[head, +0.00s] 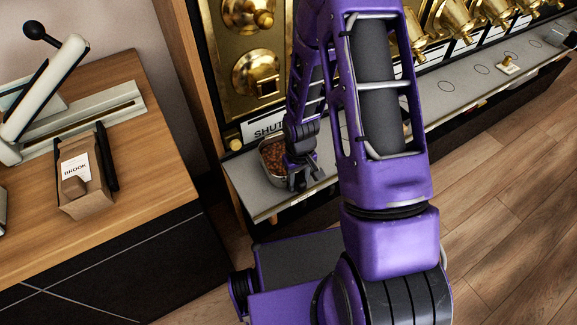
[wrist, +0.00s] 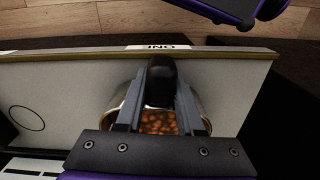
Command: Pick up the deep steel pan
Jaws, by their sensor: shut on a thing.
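The deep steel pan (head: 264,163) stands on the grey shelf below the gold bins, at the shelf's left end. It holds small brown pieces. In the wrist view its steel wall (wrist: 204,117) shows on both sides of my fingers, with orange-brown contents between them. My gripper (head: 304,181) is at the pan's near right side, pointing down. In the wrist view my gripper (wrist: 161,72) is shut on a black part that looks like the pan's handle. The gripper hides part of the pan in both views.
The grey shelf (head: 455,100) runs right under several gold bins (head: 256,75), with marked circles and a small gold-topped item (head: 507,64). A wooden counter (head: 150,190) at left bears a paper bag (head: 85,180) and a white lever device (head: 45,85). Wooden floor lies at right.

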